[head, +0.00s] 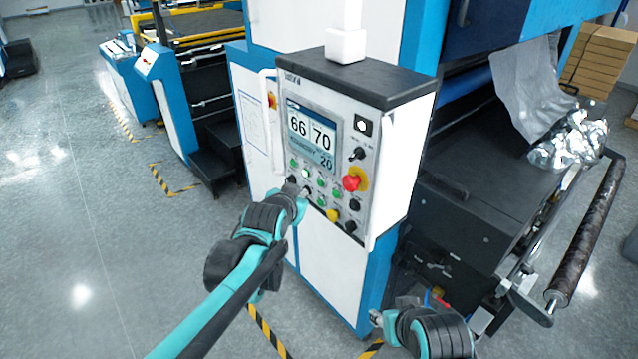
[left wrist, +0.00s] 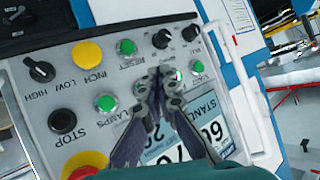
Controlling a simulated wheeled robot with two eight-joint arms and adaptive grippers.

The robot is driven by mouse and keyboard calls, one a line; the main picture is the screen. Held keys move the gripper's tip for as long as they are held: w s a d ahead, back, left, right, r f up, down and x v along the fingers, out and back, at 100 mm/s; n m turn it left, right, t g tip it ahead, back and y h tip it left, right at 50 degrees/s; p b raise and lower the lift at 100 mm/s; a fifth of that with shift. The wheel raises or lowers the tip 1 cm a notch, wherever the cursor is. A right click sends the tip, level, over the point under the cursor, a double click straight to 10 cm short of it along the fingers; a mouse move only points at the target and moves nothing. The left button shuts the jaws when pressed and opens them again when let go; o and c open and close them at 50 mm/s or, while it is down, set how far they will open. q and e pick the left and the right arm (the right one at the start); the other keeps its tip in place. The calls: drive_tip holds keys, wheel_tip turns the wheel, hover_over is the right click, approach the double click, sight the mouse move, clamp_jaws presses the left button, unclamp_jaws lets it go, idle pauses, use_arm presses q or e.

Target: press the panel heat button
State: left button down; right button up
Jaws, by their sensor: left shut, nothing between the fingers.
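The control panel (head: 333,165) stands upright on a white and blue cabinet, with a screen (head: 311,140) and rows of buttons and knobs below it. My left gripper (head: 291,188) is shut and empty, its tips at the lower left part of the panel. In the left wrist view the shut fingertips (left wrist: 160,74) lie over the button area, between green buttons (left wrist: 125,47) and black knobs. I cannot tell whether they touch the panel. No heat label is readable; the fingers hide part of the panel. My right gripper (head: 377,317) is low beside the cabinet, its fingers too small to judge.
A red emergency knob (head: 352,183) and a yellow button (head: 333,215) sit on the panel near the left gripper. The laminating machine with a dark roller (head: 586,235) stands at right. Open grey floor lies at left.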

use_arm(q)
drive_tip(key=shift+s+a, duration=0.65)
drive_tip(key=shift+a, duration=0.2)
drive_tip(key=s+a+f+n+g+y+b, duration=0.1)
drive_tip(key=s+a+f+b, duration=0.4)
drive_tip(key=f, duration=0.8)
drive_tip(key=s+a+f+n+g+y+b, duration=0.1)
drive_tip(key=s+a+f+b, duration=0.5)
drive_tip(key=s+f+b, duration=0.6)
drive_tip(key=s+a+f+n+g+y+b, duration=0.1)
drive_tip(key=s+a+f+n+g+b, duration=0.2)
drive_tip(key=s+f+b, duration=0.6)
wheel_tip(320, 180, down, 6)
drive_tip(key=a+n+b, duration=0.1)
drive_tip(key=a+b, duration=0.1)
drive_tip(key=b, duration=0.1)
drive_tip(key=shift+s+a+r, duration=0.2)
drive_tip(key=shift+s+a, duration=0.05)
